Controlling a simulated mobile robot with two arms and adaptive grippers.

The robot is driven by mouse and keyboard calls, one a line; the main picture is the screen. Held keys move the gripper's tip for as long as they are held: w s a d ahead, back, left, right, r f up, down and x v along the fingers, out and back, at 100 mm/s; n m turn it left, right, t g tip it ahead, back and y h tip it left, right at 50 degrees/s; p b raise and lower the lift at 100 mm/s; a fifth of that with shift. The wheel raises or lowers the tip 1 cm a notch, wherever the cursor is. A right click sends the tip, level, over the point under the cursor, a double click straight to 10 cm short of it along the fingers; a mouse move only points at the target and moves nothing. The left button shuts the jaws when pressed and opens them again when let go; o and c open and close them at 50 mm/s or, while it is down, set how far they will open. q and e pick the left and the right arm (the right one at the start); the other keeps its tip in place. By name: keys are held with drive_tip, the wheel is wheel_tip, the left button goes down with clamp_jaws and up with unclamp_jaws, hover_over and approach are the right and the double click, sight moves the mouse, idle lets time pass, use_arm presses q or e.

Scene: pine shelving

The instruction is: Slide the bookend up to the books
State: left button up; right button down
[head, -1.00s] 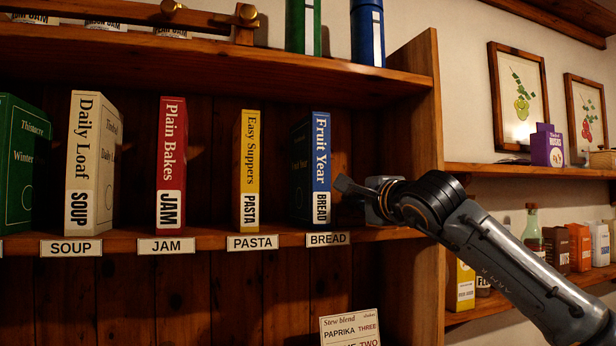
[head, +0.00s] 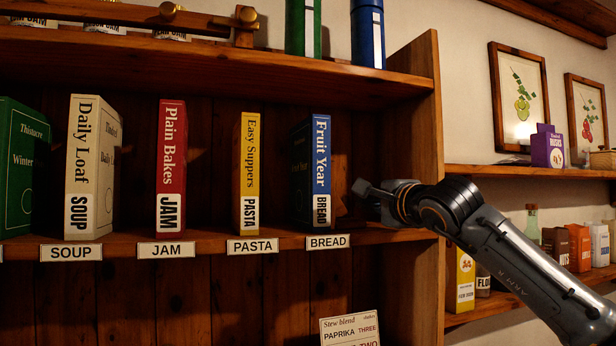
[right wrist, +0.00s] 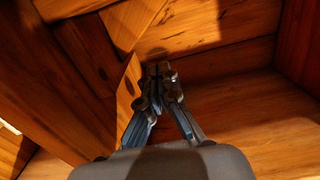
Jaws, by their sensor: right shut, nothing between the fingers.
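The blue Fruit Year book (head: 321,170) stands upright on the shelf above the BREAD label. To its left stand the yellow Easy Suppers book (head: 247,170), the red Plain Bakes book (head: 171,165) and the cream Daily Loaf book (head: 88,165), with gaps between them. A small dark wooden piece, apparently the bookend (head: 340,205), shows just right of the blue book; whether they touch is unclear. My right gripper (head: 358,187) is shut and empty, right of it and apart from the blue book. In the right wrist view its fingers (right wrist: 160,78) are together beside a wooden edge.
The shelf's right side panel (head: 429,130) stands close behind my right gripper. Another shelf board (head: 200,55) lies above, with green and blue things on it. A side shelf with boxes and a bottle (head: 532,225) is at the right. A card (head: 350,328) stands below.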

drive_tip(key=shift+s+d+f+b, duration=0.1)
drive_tip(key=shift+s+d+b, duration=0.05)
drive_tip(key=shift+s+b, duration=0.15)
drive_tip(key=b+v, duration=0.4)
drive_tip(key=v, duration=0.2)
drive_tip(key=b+v, duration=0.3)
drive_tip(key=v, duration=0.2)
drive_tip(key=shift+s, duration=0.2)
idle(0.3)
